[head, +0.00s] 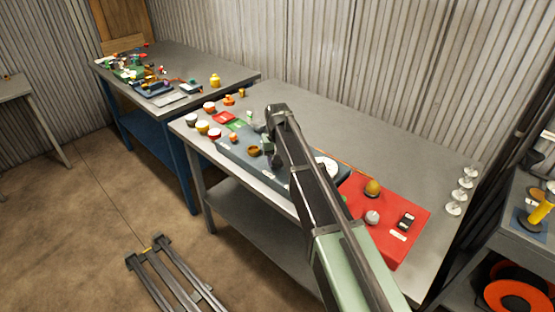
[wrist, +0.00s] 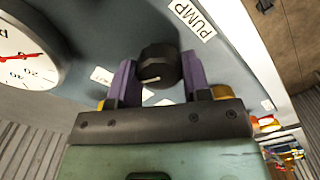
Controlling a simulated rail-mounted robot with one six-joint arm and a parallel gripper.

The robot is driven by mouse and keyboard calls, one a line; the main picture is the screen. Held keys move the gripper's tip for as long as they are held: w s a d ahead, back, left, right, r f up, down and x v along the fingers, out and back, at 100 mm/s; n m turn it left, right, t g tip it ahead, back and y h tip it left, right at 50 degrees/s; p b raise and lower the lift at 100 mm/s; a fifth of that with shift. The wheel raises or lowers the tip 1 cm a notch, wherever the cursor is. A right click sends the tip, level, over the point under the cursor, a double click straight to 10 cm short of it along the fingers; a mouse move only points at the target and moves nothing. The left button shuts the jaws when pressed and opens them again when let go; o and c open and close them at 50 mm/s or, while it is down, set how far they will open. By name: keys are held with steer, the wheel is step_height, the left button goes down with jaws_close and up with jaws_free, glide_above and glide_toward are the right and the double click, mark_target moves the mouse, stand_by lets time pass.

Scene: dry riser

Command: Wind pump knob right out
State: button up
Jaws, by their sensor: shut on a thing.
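The pump knob (wrist: 160,66) is a black round knob with a pale pointer line, on a grey-blue panel (wrist: 95,40) beside a white label reading PUMP (wrist: 192,18) in the wrist view. My gripper (wrist: 158,78) has its two purple fingers on either side of the knob and is shut on it. In the head view my gripper (head: 268,145) is over the dark panel (head: 235,150) on the bench, and my arm hides part of the panel. The knob cannot be made out there.
A round white gauge with a red needle (wrist: 25,50) is left of the knob. The bench's back is mostly clear.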

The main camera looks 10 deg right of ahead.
steer(key=n, duration=0.5)
steer(key=shift+n, duration=0.3)
stand_by(0.4)
steer(key=o, duration=0.9)
steer(key=shift+o, duration=0.2)
steer(key=shift+r, duration=0.1)
step_height(320, 180, up, 11)
steer(key=p, duration=1)
steer(key=shift+f+p, duration=0.2)
steer(key=shift+p, duration=0.2)
